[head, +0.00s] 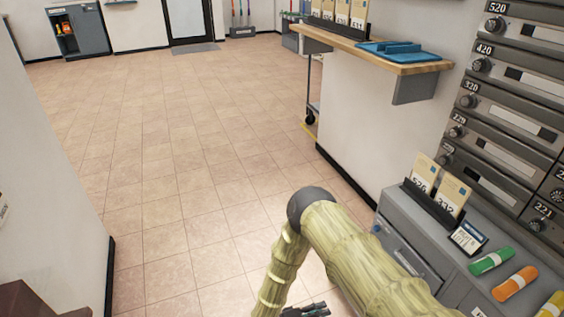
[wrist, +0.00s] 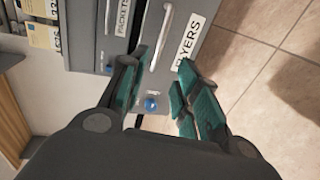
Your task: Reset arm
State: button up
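My arm reaches forward from the lower right of the head view and bends down at a dark joint. My gripper (head: 306,311) shows only in part at the bottom edge of that view. In the wrist view my gripper (wrist: 158,100) has its two teal-padded fingers spread apart, with nothing between them. Beyond the fingers is the front of a grey cabinet (wrist: 85,45) with a handle, a blue round knob and labels, one reading "PACKETS" and one partly hidden ending in "YERS".
The grey cabinet (head: 398,247) stands at right, carrying cards and green, orange and yellow rolls. Mailboxes (head: 515,120) line the right wall. A wooden shelf (head: 375,55) holds a blue tray (head: 400,49). A wall (head: 50,150) stands at left. The tiled floor (head: 170,130) ahead is clear.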

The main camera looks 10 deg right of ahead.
jog(key=s+d+t+y, duration=0.2)
jog(key=d+t+y, duration=0.15)
jog(key=y, duration=0.45)
jog(key=s+r+m+g+y, duration=0.2)
jog(key=s+r+g+y, duration=0.2)
jog(key=s, duration=0.7)
jog(key=s+r+m+g+y, duration=0.1)
jog(key=s+r+g+y, duration=0.25)
jog(key=s, duration=0.85)
notch_tip(320, 180, up, 28)
jog(key=p, duration=2.7)
jog(key=shift+a+f, duration=0.25)
jog(key=shift+h, duration=0.25)
